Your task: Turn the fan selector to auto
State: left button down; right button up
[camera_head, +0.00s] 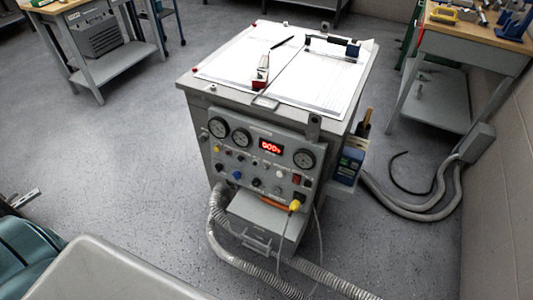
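A grey cabinet (195,92) stands on the floor in the middle of the view. Its sloped front panel (262,132) carries round gauges (218,127), a red lit display (271,147) and rows of small knobs and sockets. Black knobs (256,183) sit along the lower row near a blue one (237,175). The labels are too small to read, so I cannot tell which knob is the fan selector or where it points. What looks like my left gripper (28,197) shows partly at the left edge, far from the panel. My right gripper is not in view.
Papers, a pen and small tools lie on the cabinet top. Ribbed hoses (225,232) and thin cables hang before its front. A blue container (348,163) is at its right side. Workbenches stand back left and right (470,45). The floor left of the cabinet is clear.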

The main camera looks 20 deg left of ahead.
aim_at(219, 167)
jog(key=u, duration=1.2)
